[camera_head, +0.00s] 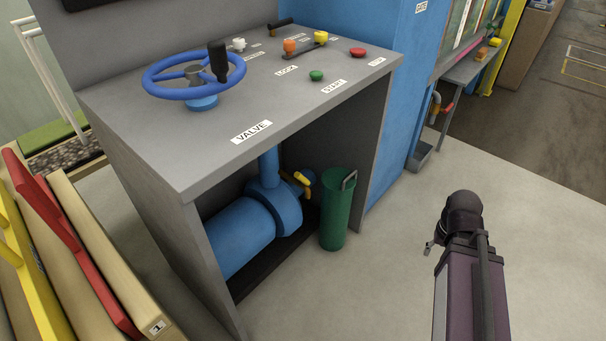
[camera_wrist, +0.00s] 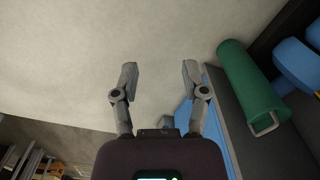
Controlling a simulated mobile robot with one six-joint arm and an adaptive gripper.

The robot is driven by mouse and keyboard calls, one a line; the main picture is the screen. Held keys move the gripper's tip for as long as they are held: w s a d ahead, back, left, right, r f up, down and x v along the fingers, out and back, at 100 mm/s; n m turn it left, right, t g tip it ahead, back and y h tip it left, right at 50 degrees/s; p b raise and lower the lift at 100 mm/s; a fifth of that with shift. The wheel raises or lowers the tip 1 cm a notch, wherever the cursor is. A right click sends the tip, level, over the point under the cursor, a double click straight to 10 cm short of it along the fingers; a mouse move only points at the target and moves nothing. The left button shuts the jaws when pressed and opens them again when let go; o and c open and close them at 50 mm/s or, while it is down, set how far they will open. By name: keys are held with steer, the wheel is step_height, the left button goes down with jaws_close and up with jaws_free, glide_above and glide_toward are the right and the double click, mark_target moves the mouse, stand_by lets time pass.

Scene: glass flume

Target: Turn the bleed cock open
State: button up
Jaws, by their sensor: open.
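A small cock with a yellow handle (camera_head: 304,181) sits on the right side of the blue pipe body (camera_head: 285,212) under the console. I take it for the bleed cock; I cannot tell its exact setting. It does not show clearly in the wrist view, where part of the blue pipe body (camera_wrist: 297,65) is at the right edge. In the wrist view my gripper (camera_wrist: 159,76) is open and empty, fingers apart over bare floor. In the head view my arm is at the lower right, apart from the console, with my gripper mostly hidden.
A green cylindrical bin (camera_head: 335,212) with a handle stands right of the cock, close to it. The grey console top (camera_head: 225,125) overhangs it, carrying a blue handwheel (camera_head: 195,75) and buttons. Another pipe with a red-orange handle (camera_head: 446,108) is at the back. Floor (camera_head: 395,260) right of the console is clear.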

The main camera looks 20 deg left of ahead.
steer(key=shift+a, duration=0.1)
steer(key=shift+o, duration=0.6)
steer(key=w+a+f+n+t+y+b, duration=0.1)
steer(key=w+a+f+n+y+b, duration=0.3)
steer(key=a, duration=0.4)
steer(key=w+a+f+n+y+b, duration=0.1)
steer(key=w+a+n+y+b, duration=0.2)
steer(key=a+n+b, duration=0.4)
steer(key=w+a+r+n+y+b, duration=0.1)
steer(key=w+a+n+y+b, duration=0.1)
steer(key=a+n+y+b, duration=0.1)
steer(key=w+a+r+n+t+y+b, duration=0.1)
steer(key=w+a+n+y+b, duration=0.1)
steer(key=a, duration=0.5)
steer(key=w+a+r+n+y+b, duration=0.2)
steer(key=w+a+n+y+b, duration=0.1)
steer(key=a+n+y, duration=0.2)
steer(key=shift+w+a+n+t+y+b, duration=0.15)
steer(key=shift+a+n+t+y+b, duration=0.2)
steer(key=shift+n, duration=0.65)
steer(key=shift+d, duration=0.1)
